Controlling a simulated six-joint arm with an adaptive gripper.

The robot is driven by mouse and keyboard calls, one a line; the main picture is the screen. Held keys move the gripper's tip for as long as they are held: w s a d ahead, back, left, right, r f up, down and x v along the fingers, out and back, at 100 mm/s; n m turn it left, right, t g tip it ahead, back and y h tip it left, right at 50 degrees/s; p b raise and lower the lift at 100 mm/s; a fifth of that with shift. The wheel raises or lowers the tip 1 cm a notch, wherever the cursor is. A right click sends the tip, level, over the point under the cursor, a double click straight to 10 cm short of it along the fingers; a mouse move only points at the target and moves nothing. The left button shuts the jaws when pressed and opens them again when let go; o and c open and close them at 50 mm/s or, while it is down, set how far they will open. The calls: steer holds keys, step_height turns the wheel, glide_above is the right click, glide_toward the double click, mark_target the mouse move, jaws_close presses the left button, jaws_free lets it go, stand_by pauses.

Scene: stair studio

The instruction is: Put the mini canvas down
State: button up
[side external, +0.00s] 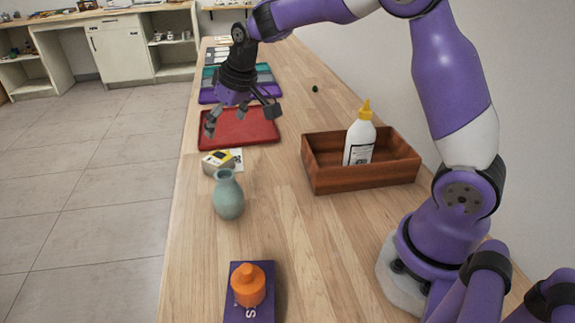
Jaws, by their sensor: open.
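My gripper (224,116) is open over the red tray (250,137), with its fingers angled down and to the left. I see nothing held between the fingers. A small pale block with a yellow and dark top (216,161) lies on the table just in front of the tray, apart from the fingers. It may be the mini canvas, but it is too small to be sure. A white card with dark marks (237,156) lies against its right side, partly hidden by it.
A teal vase (228,196) stands in front of the small block. An orange bottle (248,285) stands on a purple book (236,312). A wooden box (350,180) holds a white glue bottle (359,140). Purple and teal trays (207,96) lie behind. The table's middle is clear.

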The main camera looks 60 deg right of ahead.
steer(key=s+a+r, duration=0.2)
steer(key=s+r, duration=0.4)
steer(key=s, duration=0.3)
steer(key=s+t, duration=0.1)
steer(key=s, duration=1.2)
steer(key=shift+s+a+f, duration=0.3)
steer(key=shift+a+f, duration=0.05)
steer(key=shift+a, duration=0.1)
